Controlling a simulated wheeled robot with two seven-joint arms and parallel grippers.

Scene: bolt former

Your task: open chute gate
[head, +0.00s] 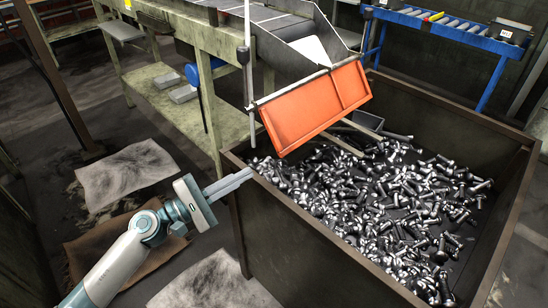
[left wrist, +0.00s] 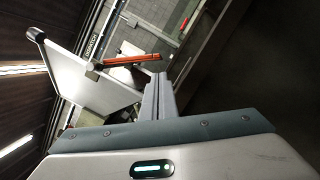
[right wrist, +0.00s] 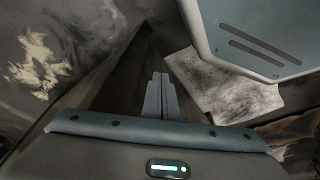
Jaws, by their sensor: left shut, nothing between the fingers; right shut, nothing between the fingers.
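The orange chute gate (head: 315,105) is a ribbed panel hanging tilted across the lower mouth of the grey metal chute (head: 290,35), above the bolt bin. My left gripper (head: 245,177) is shut and empty, below and left of the gate, by the bin's near left rim and apart from the gate. In the left wrist view the shut fingers (left wrist: 159,80) point toward an orange strip (left wrist: 130,58), which looks like the gate seen edge-on. My right gripper (right wrist: 161,78) shows only in its own wrist view, shut and empty, over the floor.
A large dark bin (head: 310,240) holds many loose bolts (head: 380,195). A pale upright rod (head: 247,30) with a dark knob stands left of the chute. A worn green bench (head: 185,35) stands behind, a blue roller conveyor (head: 440,22) at the back right. Stained mats (head: 125,173) lie on the floor.

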